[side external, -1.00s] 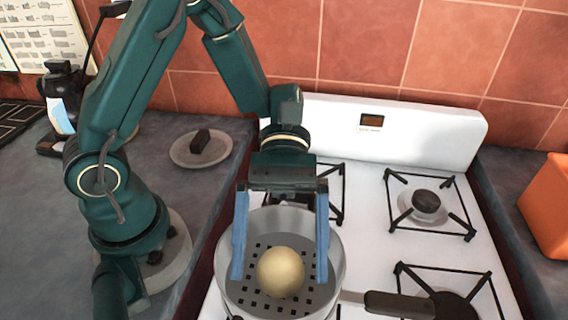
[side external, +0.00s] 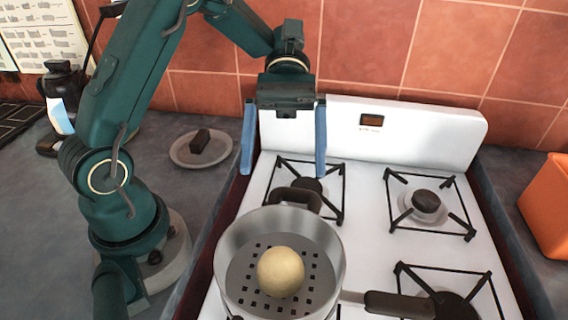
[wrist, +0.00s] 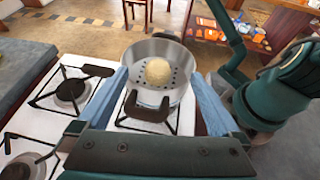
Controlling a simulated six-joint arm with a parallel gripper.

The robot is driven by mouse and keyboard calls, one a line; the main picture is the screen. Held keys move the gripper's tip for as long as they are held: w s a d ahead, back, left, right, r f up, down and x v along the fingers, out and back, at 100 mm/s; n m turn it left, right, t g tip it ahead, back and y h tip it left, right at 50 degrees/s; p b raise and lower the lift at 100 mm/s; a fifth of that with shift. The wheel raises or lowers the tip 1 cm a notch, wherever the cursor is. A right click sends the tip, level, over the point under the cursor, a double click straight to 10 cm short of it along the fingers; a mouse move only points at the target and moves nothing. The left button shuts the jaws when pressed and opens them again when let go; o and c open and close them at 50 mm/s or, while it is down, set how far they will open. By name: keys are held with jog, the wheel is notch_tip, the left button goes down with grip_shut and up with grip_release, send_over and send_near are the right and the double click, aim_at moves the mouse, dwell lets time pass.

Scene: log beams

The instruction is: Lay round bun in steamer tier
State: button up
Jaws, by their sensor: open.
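The round bun (side external: 280,271) is a pale cream ball. In the wrist view the bun (wrist: 158,71) also lies inside the steamer tier (wrist: 187,98). My gripper (side external: 283,172) has two blue fingers spread wide with nothing between them. It is raised above and behind the steamer, clear of the bun. The wrist view shows my gripper's fingers (wrist: 158,90) on either side of the steamer.
The steamer stands on a white stove (side external: 375,235) with black burner grates (side external: 428,204). A plate with a dark block (side external: 200,141) sits on the left counter. An orange box (side external: 548,208) stands at the right.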

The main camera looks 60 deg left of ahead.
jog(key=shift+s+r+y, duration=0.1)
jog(key=shift+s+y, duration=0.15)
jog(key=shift+y, duration=0.15)
jog(key=s+a+m+t+y, duration=0.4)
jog(key=a+m+t+y, duration=0.2)
jog(key=m+t+y, duration=0.4)
jog(key=t, duration=0.3)
jog(key=shift+s+f+t, duration=0.15)
jog(key=shift+f+t, duration=0.15)
jog(key=shift+f, duration=0.1)
